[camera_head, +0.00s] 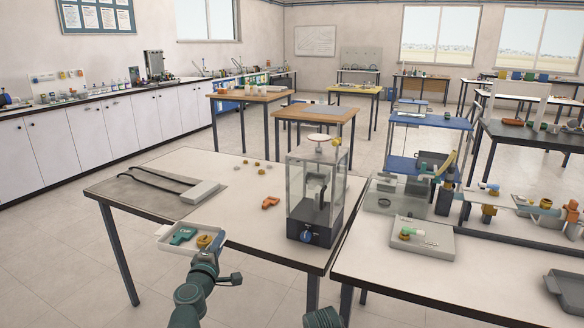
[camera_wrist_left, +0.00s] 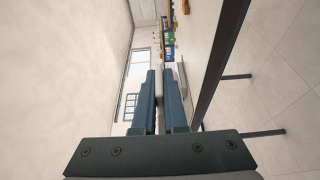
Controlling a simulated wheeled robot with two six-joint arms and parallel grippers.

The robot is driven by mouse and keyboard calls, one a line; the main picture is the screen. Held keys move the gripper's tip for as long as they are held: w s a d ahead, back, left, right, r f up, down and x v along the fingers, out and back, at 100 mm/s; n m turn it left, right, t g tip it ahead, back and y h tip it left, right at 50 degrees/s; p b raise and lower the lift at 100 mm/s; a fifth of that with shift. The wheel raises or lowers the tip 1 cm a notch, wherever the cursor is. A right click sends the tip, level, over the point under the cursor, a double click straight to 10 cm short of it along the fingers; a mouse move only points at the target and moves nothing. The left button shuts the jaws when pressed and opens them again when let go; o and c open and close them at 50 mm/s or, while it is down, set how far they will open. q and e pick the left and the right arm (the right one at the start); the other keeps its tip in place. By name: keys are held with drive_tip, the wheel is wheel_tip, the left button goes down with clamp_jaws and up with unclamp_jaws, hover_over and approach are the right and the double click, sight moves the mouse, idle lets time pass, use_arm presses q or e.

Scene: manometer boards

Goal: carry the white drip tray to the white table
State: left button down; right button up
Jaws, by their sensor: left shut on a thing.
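The white drip tray (camera_head: 165,243) is a shallow tray at the near left edge of a white-topped table (camera_head: 245,222) in the head view. A green piece (camera_head: 183,235) and a round brass-coloured piece (camera_head: 204,241) show in it. My left gripper (camera_head: 212,250) is shut on the tray's near right side. In the left wrist view the jaws (camera_wrist_left: 168,95) close on a thin pale edge. I cannot tell whether the tray touches the table. My right gripper is not in view.
A clear case on a dark base (camera_head: 322,228) stands at the table's right end. A grey mat (camera_head: 140,190), an orange piece (camera_head: 270,202) and small knobs lie on top. A second white-topped table (camera_head: 390,270) at right holds a grey tray (camera_head: 420,240). The first table's front middle is bare.

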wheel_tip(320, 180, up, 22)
drive_tip(key=p, duration=2)
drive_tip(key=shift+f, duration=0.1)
